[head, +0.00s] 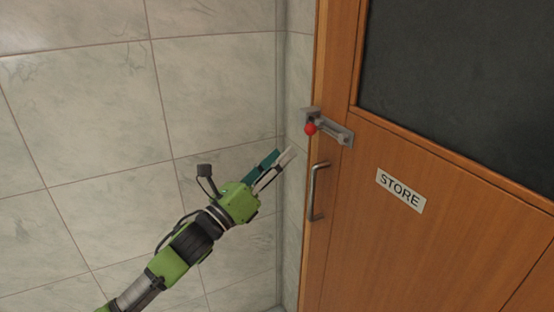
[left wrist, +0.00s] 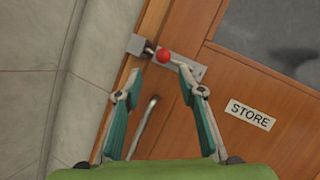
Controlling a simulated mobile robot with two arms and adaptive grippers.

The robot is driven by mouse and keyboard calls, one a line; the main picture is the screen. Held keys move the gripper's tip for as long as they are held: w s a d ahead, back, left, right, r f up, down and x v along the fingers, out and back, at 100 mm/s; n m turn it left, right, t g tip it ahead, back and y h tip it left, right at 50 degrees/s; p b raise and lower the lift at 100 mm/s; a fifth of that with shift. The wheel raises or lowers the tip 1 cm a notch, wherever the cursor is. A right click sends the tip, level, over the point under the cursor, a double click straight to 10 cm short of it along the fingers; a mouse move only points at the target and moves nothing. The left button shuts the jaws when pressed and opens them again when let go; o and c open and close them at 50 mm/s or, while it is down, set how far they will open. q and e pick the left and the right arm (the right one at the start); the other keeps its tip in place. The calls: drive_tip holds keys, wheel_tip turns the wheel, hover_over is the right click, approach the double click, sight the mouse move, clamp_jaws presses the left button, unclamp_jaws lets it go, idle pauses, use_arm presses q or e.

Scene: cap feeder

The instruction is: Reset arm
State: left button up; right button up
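My left gripper (head: 281,163) is in front of the tiled wall, left of the wooden door (head: 440,225) and apart from it. In the left wrist view its two fingers (left wrist: 165,80) are spread wide with nothing between them. A grey metal latch (head: 335,132) with a red ball knob (head: 310,129) sits on the door's left edge, up and right of the gripper in the head view. The latch also shows in the left wrist view (left wrist: 187,67), beyond the fingertips. My right gripper is in neither view.
A metal pull handle (head: 315,190) stands out from the door below the latch. A STORE sign (head: 400,190) and a dark window panel (head: 465,75) are on the door. Pale tiled wall (head: 90,130) fills the left side. The space around the left gripper looks clear.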

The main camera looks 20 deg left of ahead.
use_arm(q)
drive_tip(key=shift+s, duration=0.1)
idle(0.4)
